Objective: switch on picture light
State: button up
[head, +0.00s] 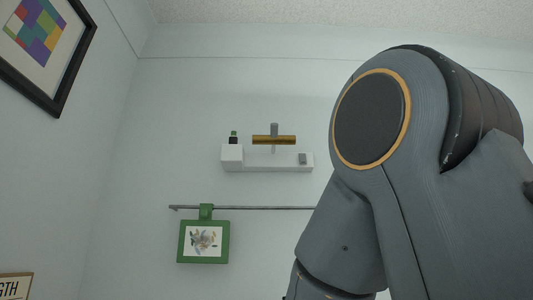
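What looks like the picture light, a brass-coloured horizontal bar (262,139) on a short grey stem, is high on the far wall. Below it is a long white fixture or ledge (265,164) with a white block (232,156) at its left end. A small grey square (303,159) sits at the right end of the ledge; I cannot tell whether it is a switch. No glow shows from the bar. My gripper is not in view; only my arm links show, large at the right.
A small dark bottle-like object (234,138) stands on the white block. Below, a green-framed picture (182,242) hangs from a grey rail (250,207). A black-framed colourful picture (71,77) is on the left wall, with a partly cut-off sign (14,285) lower down.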

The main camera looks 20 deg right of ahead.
aim_at(302, 159)
jog(key=z, duration=0.75)
jog(key=k, duration=0.25)
